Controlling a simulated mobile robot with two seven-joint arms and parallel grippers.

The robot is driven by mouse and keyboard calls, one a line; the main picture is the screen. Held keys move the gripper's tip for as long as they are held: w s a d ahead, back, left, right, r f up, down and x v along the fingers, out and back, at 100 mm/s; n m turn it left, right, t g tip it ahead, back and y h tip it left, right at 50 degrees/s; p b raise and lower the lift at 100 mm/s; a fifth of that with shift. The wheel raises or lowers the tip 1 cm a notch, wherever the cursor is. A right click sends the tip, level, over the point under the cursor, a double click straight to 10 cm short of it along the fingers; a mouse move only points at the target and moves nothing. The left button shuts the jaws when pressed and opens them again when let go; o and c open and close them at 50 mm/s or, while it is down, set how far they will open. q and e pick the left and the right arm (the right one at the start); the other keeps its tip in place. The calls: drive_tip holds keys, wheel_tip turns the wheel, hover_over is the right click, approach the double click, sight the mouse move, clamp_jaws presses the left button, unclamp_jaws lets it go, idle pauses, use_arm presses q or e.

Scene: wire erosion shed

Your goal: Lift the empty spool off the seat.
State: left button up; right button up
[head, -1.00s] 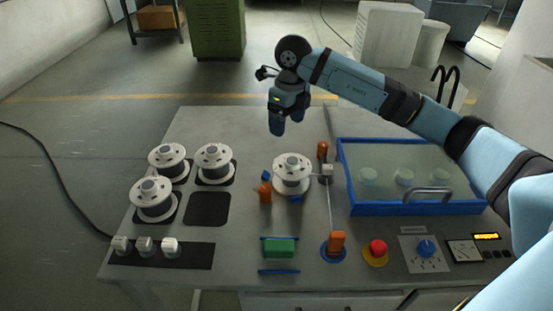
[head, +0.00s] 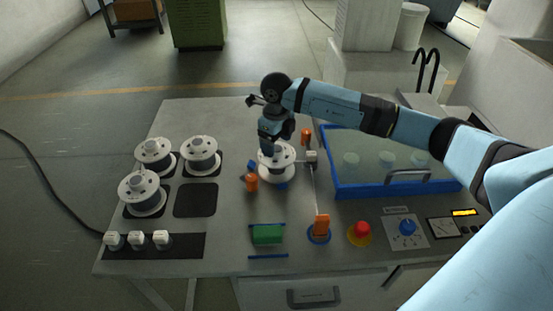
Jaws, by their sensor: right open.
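The white spool (head: 277,170) stands upright on its seat, with bits of blue showing around its base; most of the seat is hidden under it. My right gripper (head: 269,147) points down at the spool's top from the back left and hides part of its upper flange. The gripper is open. I cannot tell whether its fingers touch the spool. My left gripper is not in view.
Several white spools, one of them (head: 144,194), stand on dark pads at the left; one pad (head: 195,200) is bare. Orange posts (head: 251,182) flank the seat. A blue-framed clear-lidded tank (head: 395,190) lies right. A red button (head: 359,231) and green block (head: 267,233) are in front.

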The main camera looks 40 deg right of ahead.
wheel_tip(320, 180, down, 2)
drive_tip(key=shift+f, duration=0.1)
drive_tip(key=c, duration=1.3)
clamp_jaws()
drive_tip(key=shift+r, duration=0.2)
